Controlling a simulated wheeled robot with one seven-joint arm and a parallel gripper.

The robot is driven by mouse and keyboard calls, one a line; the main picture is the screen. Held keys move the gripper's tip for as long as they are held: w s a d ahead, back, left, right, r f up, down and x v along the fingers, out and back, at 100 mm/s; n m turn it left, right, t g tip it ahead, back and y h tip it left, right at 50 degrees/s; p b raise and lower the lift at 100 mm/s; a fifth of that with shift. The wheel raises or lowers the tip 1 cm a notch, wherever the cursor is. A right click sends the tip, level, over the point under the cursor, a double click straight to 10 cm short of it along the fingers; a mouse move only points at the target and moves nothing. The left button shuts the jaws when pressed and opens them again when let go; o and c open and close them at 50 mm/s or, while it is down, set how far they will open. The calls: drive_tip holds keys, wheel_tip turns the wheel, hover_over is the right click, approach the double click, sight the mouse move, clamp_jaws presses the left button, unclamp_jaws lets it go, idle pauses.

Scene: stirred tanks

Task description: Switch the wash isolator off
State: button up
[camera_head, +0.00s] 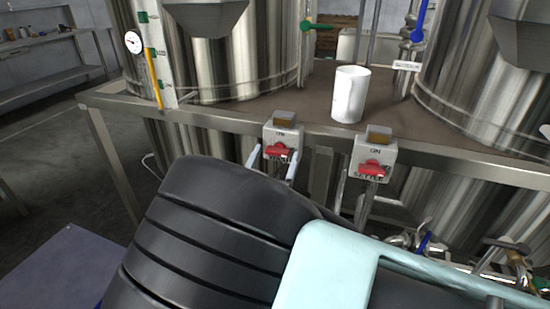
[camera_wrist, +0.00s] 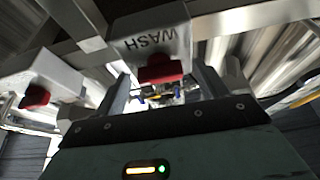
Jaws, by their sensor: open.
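The wash isolator (camera_head: 283,134) is a small light-grey box on the front edge of the bench, with a red handle (camera_head: 279,152) and the word ON above it. In the wrist view its box (camera_wrist: 150,35) shows the word WASH, and the red handle (camera_wrist: 161,69) lies between my fingers. My gripper (camera_head: 274,157) is open, one finger on each side of the handle. I cannot tell whether the fingers touch it. The lower part of the box is partly hidden by my gripper in the head view.
A second similar isolator (camera_head: 374,153) with a red handle stands close on the right; it also shows in the wrist view (camera_wrist: 50,80). A white cup (camera_head: 350,94) stands on the bench behind. Steel tanks (camera_head: 235,60) rise behind the isolators. Pipes and valves (camera_head: 510,262) are low at the right.

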drive_tip(key=b+v, duration=0.3)
drive_tip(key=v, duration=1.4)
drive_tip(key=w+n+g+y+p, duration=0.2)
drive_tip(key=w+g+y, duration=0.4)
drive_tip(key=w, duration=0.1)
drive_tip(key=s+d+r+n+g+y+p, duration=0.2)
drive_tip(key=s+d+r+n+g+y, duration=0.2)
drive_tip(key=s+r+n+g+y, duration=0.45)
drive_tip(key=s+d+r+g+h, duration=0.2)
drive_tip(key=s+d+g+h, duration=0.1)
drive_tip(key=s+d, duration=0.4)
drive_tip(key=s+d+r+n+g+h+p, duration=0.1)
drive_tip(key=s+d+g+h, duration=0.2)
drive_tip(key=s+d, duration=0.4)
drive_tip(key=shift+d+r+g, duration=0.35)
drive_tip(key=shift+d+r, duration=0.05)
drive_tip(key=shift+d, duration=0.25)
